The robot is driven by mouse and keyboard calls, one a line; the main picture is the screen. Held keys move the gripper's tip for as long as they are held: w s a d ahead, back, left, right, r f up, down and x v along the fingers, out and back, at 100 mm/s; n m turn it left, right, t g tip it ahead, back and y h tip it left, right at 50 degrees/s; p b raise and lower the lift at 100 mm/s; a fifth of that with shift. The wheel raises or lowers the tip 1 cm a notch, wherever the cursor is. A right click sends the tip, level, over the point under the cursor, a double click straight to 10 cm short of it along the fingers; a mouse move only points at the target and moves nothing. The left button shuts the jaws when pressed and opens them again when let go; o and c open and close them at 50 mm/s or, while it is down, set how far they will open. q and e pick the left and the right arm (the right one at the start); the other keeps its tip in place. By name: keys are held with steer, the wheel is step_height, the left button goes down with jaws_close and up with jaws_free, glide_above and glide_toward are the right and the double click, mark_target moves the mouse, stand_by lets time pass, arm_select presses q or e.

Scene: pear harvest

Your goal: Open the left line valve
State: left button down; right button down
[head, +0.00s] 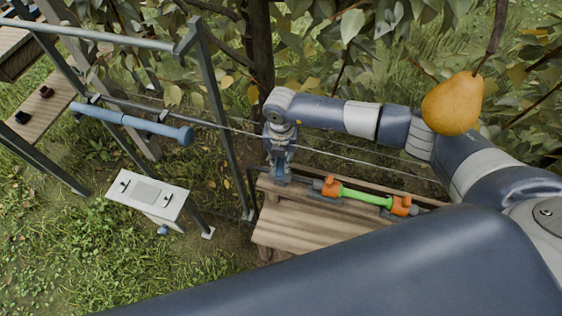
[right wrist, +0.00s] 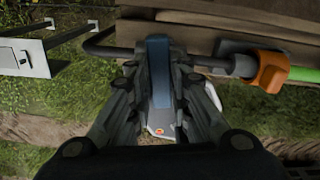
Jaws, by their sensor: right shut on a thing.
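A blue valve handle (right wrist: 159,75) stands upright in the right wrist view, at the dark pipe (right wrist: 112,50) along the wooden bench's edge. My right gripper (head: 280,176) points down at the left end of the bench in the head view. Its fingers (right wrist: 160,100) are shut on the blue handle, one on each side. The fingers partly hide the handle and the valve body. My left gripper is not in view.
The wooden bench (head: 290,236) lies below my right arm. A metal frame (head: 216,110) and a grey box (head: 146,193) stand to the left. A thin wire (head: 340,157) runs behind the gripper. A pear (head: 453,103) hangs near my right arm, with foliage at the back.

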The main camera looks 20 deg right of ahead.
mark_target(281, 164)
steer(key=n+b, duration=0.5)
steer(key=n, duration=0.1)
steer(key=shift+f, duration=0.2)
steer(key=n+b, duration=0.6)
steer(key=shift+n, duration=0.3)
steer(key=shift+r+n+b, duration=0.2)
steer(key=shift+n+b, duration=1.5)
steer(key=shift+b, duration=0.05)
steer(key=c, duration=1.5)
jaws_free()
step_height(281, 164, up, 12)
steer(key=shift+r, duration=0.1)
